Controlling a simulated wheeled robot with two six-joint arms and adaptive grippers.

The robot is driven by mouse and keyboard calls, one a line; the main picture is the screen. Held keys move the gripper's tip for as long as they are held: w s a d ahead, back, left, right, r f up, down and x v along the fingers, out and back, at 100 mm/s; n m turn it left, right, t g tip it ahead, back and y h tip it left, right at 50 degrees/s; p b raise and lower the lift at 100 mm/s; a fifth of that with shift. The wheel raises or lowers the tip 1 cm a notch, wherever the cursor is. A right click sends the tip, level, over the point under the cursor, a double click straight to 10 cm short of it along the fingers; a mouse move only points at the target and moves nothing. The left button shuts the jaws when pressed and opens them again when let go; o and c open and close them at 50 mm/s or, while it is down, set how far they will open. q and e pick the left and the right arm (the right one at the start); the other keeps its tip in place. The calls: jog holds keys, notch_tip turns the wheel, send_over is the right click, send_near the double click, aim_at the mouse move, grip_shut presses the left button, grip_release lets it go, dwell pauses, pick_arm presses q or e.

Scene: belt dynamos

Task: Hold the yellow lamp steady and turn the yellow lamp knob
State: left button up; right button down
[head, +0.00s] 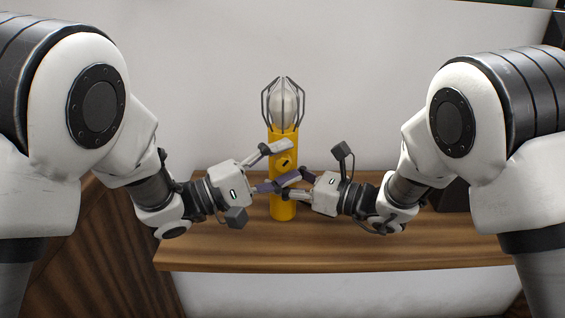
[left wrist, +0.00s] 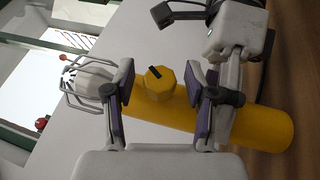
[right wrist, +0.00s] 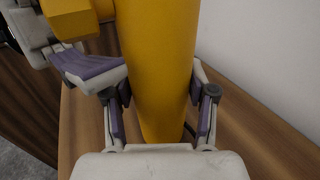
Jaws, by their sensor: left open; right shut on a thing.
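The yellow lamp (head: 281,204) stands upright on the wooden shelf, with a caged bulb (head: 284,103) on top. Its yellow knob (head: 284,160) sticks out of the front; in the left wrist view the knob (left wrist: 158,84) is a faceted cap with a black mark. My left gripper (head: 274,167) is open, its fingers on either side of the knob with gaps showing. My right gripper (head: 288,187) is shut on the lamp's body (right wrist: 155,70), lower than the knob, with one finger on each side. Part of the body is hidden behind the fingers in the head view.
The wooden shelf (head: 350,250) is mostly bare around the lamp. A plain pale wall (head: 380,80) is behind it. A dark box-like thing (head: 452,196) stands at the right, partly behind my right arm. My two grippers are very close together.

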pick_arm(q)
grip_shut()
jog(key=shift+r+m+g+y, duration=0.15)
jog(key=shift+m+g+y, duration=0.35)
jog(key=shift+y, duration=0.3)
jog(key=shift+m+g+y, duration=0.3)
jog(key=shift+m+y, duration=0.1)
jog(key=shift+y, duration=0.8)
grip_release()
jog(key=shift+a, duration=0.1)
jog(key=v, duration=1.2)
